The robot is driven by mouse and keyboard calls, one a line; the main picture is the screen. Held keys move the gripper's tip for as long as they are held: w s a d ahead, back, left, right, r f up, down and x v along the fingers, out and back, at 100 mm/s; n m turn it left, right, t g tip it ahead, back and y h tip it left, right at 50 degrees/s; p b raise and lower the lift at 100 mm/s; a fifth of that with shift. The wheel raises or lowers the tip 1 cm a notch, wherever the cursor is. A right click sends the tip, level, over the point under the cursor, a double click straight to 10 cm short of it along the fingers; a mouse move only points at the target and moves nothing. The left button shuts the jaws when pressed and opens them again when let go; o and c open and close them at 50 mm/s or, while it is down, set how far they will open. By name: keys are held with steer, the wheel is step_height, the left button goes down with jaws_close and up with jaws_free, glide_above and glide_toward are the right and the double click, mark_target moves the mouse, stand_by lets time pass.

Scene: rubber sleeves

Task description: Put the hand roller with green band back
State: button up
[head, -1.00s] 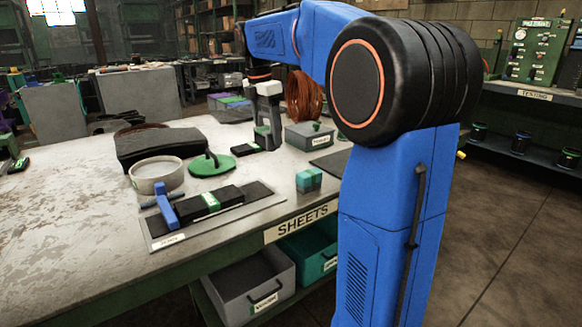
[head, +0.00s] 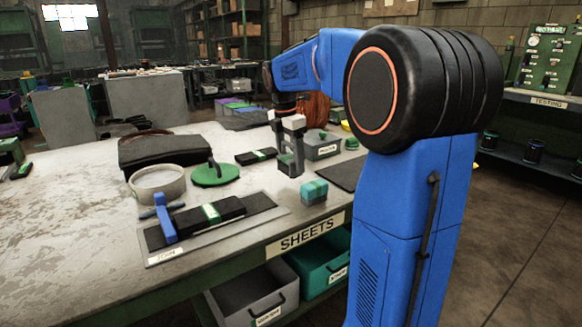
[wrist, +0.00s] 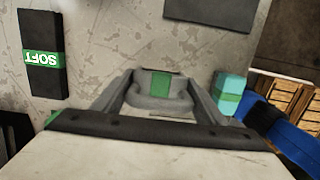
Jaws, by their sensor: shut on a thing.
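My gripper (head: 291,168) hangs over the right part of the table, left of and behind the small teal block. In the wrist view my gripper (wrist: 160,100) has its fingers on both sides of a grey piece with a green band, the hand roller (wrist: 160,84). It is shut on this piece. The rest of the roller is hidden by the gripper. In the head view I cannot make the roller out clearly between the dark fingers. I cannot tell whether it touches the table.
The teal block (head: 313,192) is close to my gripper; a dark mat (head: 345,172) lies to its right. A black block labelled SOFT (wrist: 42,65) lies on the table. A lidded grey box (head: 322,150) stands behind. A tray (head: 160,255) with black strip and blue tool lies at front left.

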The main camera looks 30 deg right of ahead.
mark_target(288, 144)
steer(key=shift+f, duration=1.25)
steer(key=o, duration=1.1)
steer(key=shift+f, duration=0.1)
steer(key=r, duration=0.4)
steer(key=a+r, duration=0.1)
steer(key=r, duration=0.7)
steer(key=shift+a+r, duration=0.1)
steer(key=shift+a, duration=0.2)
steer(key=s+a+f+m+t, duration=0.1)
steer(key=s+a+f+m, duration=0.1)
steer(key=s, duration=0.3)
steer(key=s+a+f+m, duration=0.3)
steer(key=s+a+m, duration=0.1)
steer(key=s, duration=0.2)
steer(key=s+a+f+m+t, duration=0.1)
steer(key=s+a+f+m, duration=0.2)
steer(key=s, duration=0.2)
steer(key=shift+s+a+t, duration=0.3)
steer(key=shift+s+a, duration=0.05)
steer(key=s+a+f+m, duration=0.1)
steer(key=s+f+m, duration=0.2)
steer(key=s+f, duration=0.1)
steer(key=s+a+f+m+t+y, duration=0.1)
steer(key=s+a+f+m, duration=0.1)
steer(key=s+f, duration=0.3)
steer(key=s+a+f+m+t, duration=0.1)
steer(key=s+a+f+m, duration=0.1)
steer(key=s+f+m, duration=0.2)
steer(key=shift+s+f, duration=0.3)
steer(key=shift+f, duration=0.1)
